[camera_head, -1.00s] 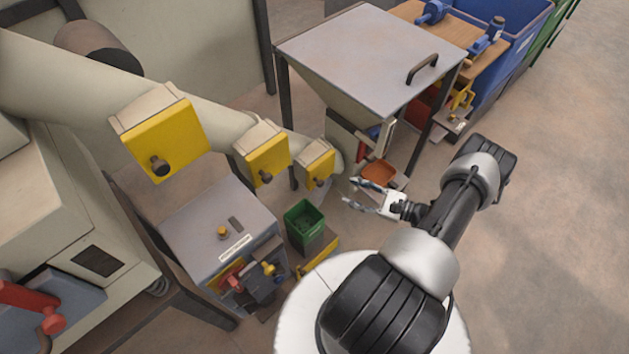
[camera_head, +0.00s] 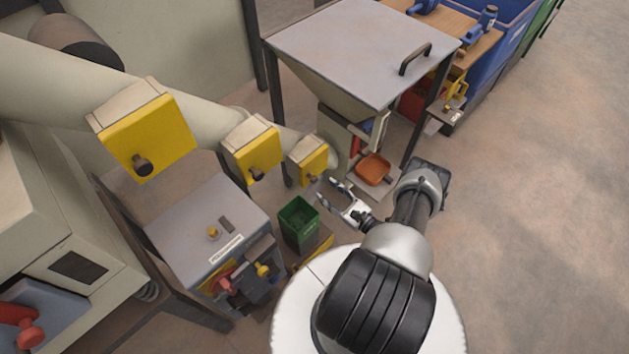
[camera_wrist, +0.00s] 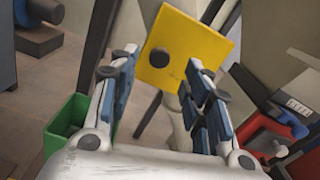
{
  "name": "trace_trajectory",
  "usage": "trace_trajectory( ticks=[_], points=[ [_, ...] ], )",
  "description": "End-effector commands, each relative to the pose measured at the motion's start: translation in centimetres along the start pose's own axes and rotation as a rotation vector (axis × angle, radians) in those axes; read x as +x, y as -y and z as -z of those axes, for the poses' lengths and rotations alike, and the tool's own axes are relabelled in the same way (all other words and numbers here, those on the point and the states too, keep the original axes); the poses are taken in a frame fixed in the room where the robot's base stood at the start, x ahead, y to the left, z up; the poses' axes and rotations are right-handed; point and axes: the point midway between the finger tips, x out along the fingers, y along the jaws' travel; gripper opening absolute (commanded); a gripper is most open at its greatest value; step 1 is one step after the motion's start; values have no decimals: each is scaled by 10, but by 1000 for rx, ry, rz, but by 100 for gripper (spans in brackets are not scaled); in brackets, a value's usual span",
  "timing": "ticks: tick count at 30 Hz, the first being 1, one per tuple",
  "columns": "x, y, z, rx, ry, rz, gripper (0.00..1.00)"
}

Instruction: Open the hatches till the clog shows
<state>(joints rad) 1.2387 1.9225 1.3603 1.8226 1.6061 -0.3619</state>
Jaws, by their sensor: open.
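Three yellow hatches with dark knobs sit along the slanting beige pipe: a large one (camera_head: 150,138) on the left, a middle one (camera_head: 256,156), and a small one (camera_head: 311,164) on the right. All three look shut, and no clog shows. My gripper (camera_head: 327,191) is open and empty, just below and right of the small hatch. In the wrist view a yellow hatch (camera_wrist: 198,40) with its round dark knob (camera_wrist: 159,57) lies ahead, beyond the open fingers (camera_wrist: 160,85). The fingers appear apart from the knob.
A green bin (camera_head: 299,224) stands below the pipe, also at the left in the wrist view (camera_wrist: 68,125). A grey cabinet (camera_head: 190,222) stands left of it. The hopper (camera_head: 362,45) and an orange tray (camera_head: 374,168) are beyond my gripper. Open floor lies right.

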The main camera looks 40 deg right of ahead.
Motion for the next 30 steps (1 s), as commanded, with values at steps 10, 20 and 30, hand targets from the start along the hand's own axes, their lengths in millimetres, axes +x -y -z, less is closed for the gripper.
trace_trajectory(
  ticks=[10,20,30],
  points=[
    [62,-1,1,-1,1,-3,44],
    [74,0,0,0,0,0,44],
    [74,0,0,0,0,0,30]
  ],
)
